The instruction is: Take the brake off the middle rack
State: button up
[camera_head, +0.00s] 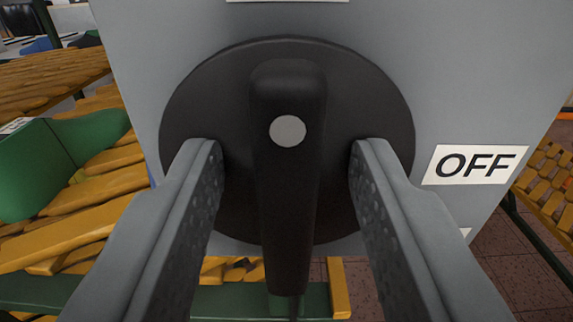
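A black brake handle (287,185) with a light grey dot near its top stands upright in the picture, on a round black disc (190,110). The disc is mounted on a grey box (480,60). A white label reading "OFF" (475,165) is on the box to the right of the disc. My gripper (286,150) is open, with one finger on each side of the handle and a visible gap on both sides. The handle's lower end reaches down between the fingers. Another white label at the top edge is cut off.
Racks with yellow-orange wooden slats (80,225) stand at the left, with a green last (40,165) on them. Another slatted rack (548,180) is at the right. Reddish tiled floor (515,260) shows at lower right.

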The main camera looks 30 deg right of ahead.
grip_shut()
jog(key=m, duration=0.4)
jog(key=shift+s+d+m, duration=0.2)
jog(key=shift+d+m, duration=0.05)
jog(key=shift+m, duration=0.05)
jog(key=shift+s+d+f+m, duration=0.15)
jog(key=shift+f+m, duration=0.1)
jog(key=shift+m, duration=2)
jog(key=shift+d+f+m, duration=0.1)
jog(key=shift+f+m, duration=0.2)
jog(key=shift+m, duration=1.9)
jog(key=shift+s+d+f+m, duration=0.15)
jog(key=shift+f+m, duration=0.1)
jog(key=shift+m, duration=2)
